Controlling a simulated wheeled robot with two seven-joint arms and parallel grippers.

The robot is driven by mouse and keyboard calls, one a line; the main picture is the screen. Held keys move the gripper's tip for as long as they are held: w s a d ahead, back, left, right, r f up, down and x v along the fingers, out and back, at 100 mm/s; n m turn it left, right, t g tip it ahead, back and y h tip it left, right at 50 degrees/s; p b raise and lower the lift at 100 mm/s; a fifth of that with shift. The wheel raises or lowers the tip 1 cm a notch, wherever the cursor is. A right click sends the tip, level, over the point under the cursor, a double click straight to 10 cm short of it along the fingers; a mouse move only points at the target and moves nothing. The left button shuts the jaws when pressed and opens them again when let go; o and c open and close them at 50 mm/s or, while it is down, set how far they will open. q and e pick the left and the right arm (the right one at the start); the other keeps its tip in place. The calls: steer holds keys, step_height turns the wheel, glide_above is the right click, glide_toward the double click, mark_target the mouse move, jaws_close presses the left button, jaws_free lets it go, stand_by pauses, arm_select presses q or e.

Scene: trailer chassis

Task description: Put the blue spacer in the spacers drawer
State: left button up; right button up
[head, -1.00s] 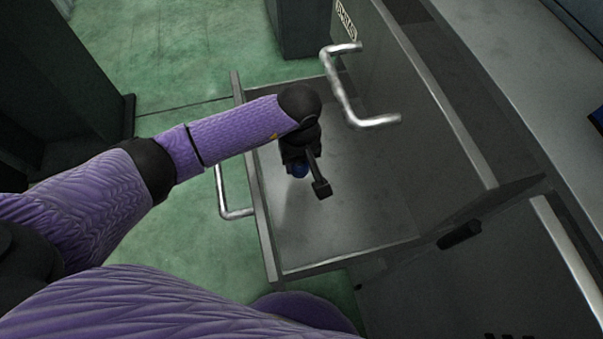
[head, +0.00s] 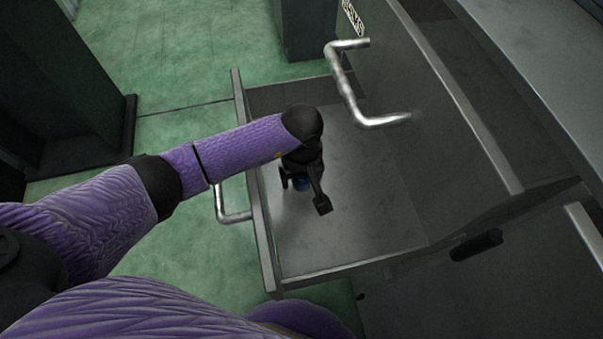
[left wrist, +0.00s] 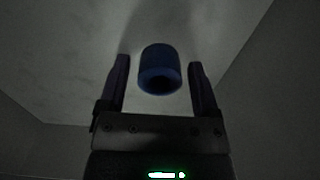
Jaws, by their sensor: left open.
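The blue spacer (left wrist: 159,69) is a short blue cylinder with a dark hole. In the left wrist view it sits between the two fingers of my left gripper (left wrist: 160,85), with a gap on each side. In the head view only a bit of the spacer (head: 303,184) shows under the gripper. My left gripper (head: 303,190) is open and inside the open drawer (head: 350,265), over its grey floor. I cannot tell whether the spacer touches the floor. My right gripper is not in view.
The drawer's front wall with a metal handle (head: 233,216) is at the left. Another drawer front with a bent handle (head: 362,100) and a label stands above at the right. Green floor (head: 200,80) and dark cabinets (head: 60,80) lie to the left.

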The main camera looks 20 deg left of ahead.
arm_select(q)
step_height(320, 180, up, 12)
steer(key=p, duration=0.6)
steer(key=shift+r+p, duration=0.15)
steer(key=shift+p, duration=0.15)
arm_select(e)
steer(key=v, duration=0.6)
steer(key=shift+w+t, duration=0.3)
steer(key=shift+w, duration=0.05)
